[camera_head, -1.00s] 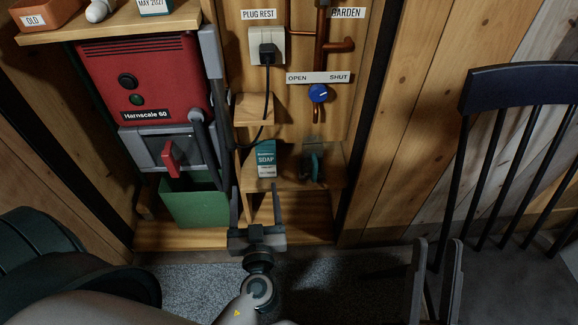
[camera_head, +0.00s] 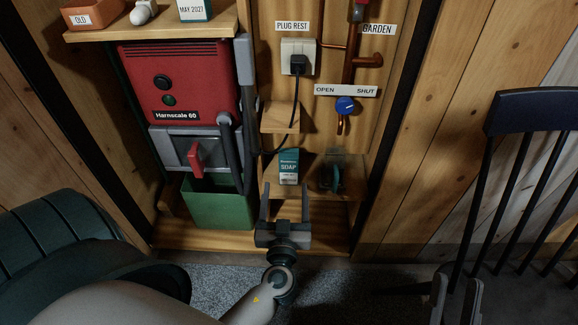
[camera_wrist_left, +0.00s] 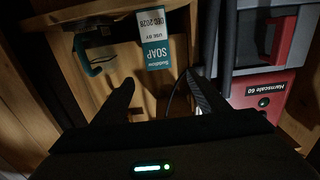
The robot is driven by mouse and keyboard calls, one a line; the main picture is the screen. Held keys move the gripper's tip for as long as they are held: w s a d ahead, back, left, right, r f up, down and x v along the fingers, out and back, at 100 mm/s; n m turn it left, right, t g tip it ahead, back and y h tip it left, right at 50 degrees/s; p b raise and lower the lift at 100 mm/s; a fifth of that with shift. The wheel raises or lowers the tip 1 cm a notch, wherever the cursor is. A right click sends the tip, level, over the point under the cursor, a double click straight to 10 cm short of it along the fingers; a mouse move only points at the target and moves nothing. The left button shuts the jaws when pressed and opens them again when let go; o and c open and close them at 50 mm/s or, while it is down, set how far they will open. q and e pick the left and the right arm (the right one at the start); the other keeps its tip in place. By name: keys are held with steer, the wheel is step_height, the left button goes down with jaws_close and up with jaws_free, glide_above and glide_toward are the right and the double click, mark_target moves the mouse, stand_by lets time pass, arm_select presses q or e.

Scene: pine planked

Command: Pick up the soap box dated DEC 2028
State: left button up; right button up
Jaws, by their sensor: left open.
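The soap box (camera_head: 289,166), white and teal, stands upright on the small wooden shelf. In the left wrist view the box (camera_wrist_left: 155,52) appears upside down and reads USE BY DEC 2028. My left gripper (camera_head: 285,191) is open and empty just in front of the box. In the left wrist view its fingers (camera_wrist_left: 162,84) point at the box, one to each side, with the box a little beyond their tips. My right gripper (camera_head: 456,284) is at the bottom right, its two fingers apart with nothing between them.
A clear holder with a teal item (camera_head: 333,175) stands right of the box. A black cable (camera_head: 292,120) hangs behind it. Left are a red machine (camera_head: 180,85) and green bin (camera_head: 217,205). Another box, dated MAY 2027 (camera_head: 193,10), stands on the upper shelf (camera_head: 160,27).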

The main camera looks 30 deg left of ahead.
mark_target(288, 162)
arm_select(q)
steer(key=x, duration=0.7)
steer(key=shift+w+p, duration=0.2)
steer(key=shift+p, duration=0.2)
steer(key=shift+w+a, duration=0.35)
steer(key=shift+w, duration=0.1)
arm_select(e)
steer(key=shift+w+a+f+g, duration=0.15)
steer(key=shift+f+g, duration=0.2)
steer(key=shift+f, duration=0.15)
steer(key=shift+w+a+f+g, duration=0.15)
steer(key=shift+f+g, duration=0.15)
steer(key=shift+f, duration=0.15)
steer(key=shift+w+a+f+g, duration=0.1)
steer(key=shift+w+f+g, duration=0.05)
steer(key=shift+f+g, duration=0.3)
arm_select(q)
steer(key=x, duration=0.4)
steer(key=shift+w+d+f, duration=0.1)
steer(key=shift+d+f, duration=0.05)
steer(key=shift+d, duration=0.05)
steer(key=shift+w+a, duration=0.3)
steer(key=shift+w, duration=0.2)
arm_select(e)
steer(key=shift+w+f+h, duration=0.3)
steer(key=shift+w+f, duration=0.2)
steer(key=shift+f, duration=0.2)
steer(key=shift+r, duration=0.1)
